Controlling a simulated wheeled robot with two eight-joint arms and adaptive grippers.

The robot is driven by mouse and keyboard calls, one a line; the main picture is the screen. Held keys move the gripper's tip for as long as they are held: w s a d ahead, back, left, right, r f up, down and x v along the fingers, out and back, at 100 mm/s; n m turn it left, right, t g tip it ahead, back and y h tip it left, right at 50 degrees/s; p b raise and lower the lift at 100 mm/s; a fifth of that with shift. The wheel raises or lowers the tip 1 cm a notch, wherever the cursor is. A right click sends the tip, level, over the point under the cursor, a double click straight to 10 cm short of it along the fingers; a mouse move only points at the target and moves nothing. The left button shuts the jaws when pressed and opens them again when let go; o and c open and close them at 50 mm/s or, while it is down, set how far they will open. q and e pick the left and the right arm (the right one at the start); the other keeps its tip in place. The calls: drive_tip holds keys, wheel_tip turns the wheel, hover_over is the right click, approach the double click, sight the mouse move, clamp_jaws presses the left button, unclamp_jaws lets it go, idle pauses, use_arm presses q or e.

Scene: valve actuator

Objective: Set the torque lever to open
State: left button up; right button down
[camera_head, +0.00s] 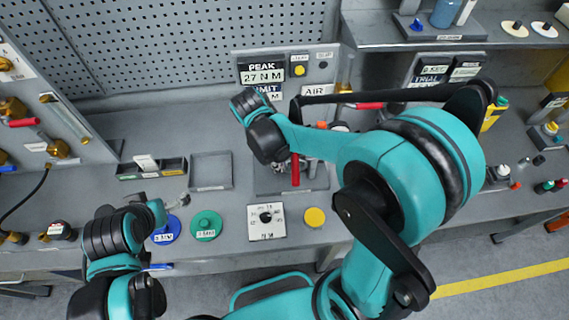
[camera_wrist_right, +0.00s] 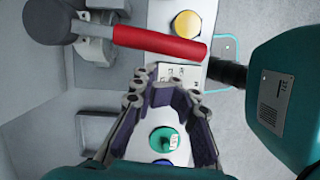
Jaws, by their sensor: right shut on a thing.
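The torque lever, with a red grip (camera_head: 295,170), stands over a grey base on the bench in the head view, pointing toward the near edge. In the right wrist view the red grip (camera_wrist_right: 160,45) crosses the top, with a dark round end at its left. A display panel (camera_head: 262,75) behind reads PEAK 27 N M. My left gripper (camera_head: 165,208) hovers over the bench's left side; its jaws are unclear.
A white dial plate (camera_head: 266,235) lies in front of the lever, with a yellow button (camera_head: 314,217) to its right. Green (camera_head: 206,226) and blue (camera_head: 168,230) discs lie left of it. An empty grey tray (camera_head: 212,171) stands farther back. Valve panels flank the left.

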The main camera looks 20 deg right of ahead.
drive_tip(key=shift+s+d+f, duration=0.1)
drive_tip(key=shift+s+d, duration=0.05)
drive_tip(key=shift+d, duration=0.35)
drive_tip(key=shift+s+d+f, duration=0.1)
drive_tip(key=shift+s+d, duration=0.3)
drive_tip(key=shift+d, duration=0.4)
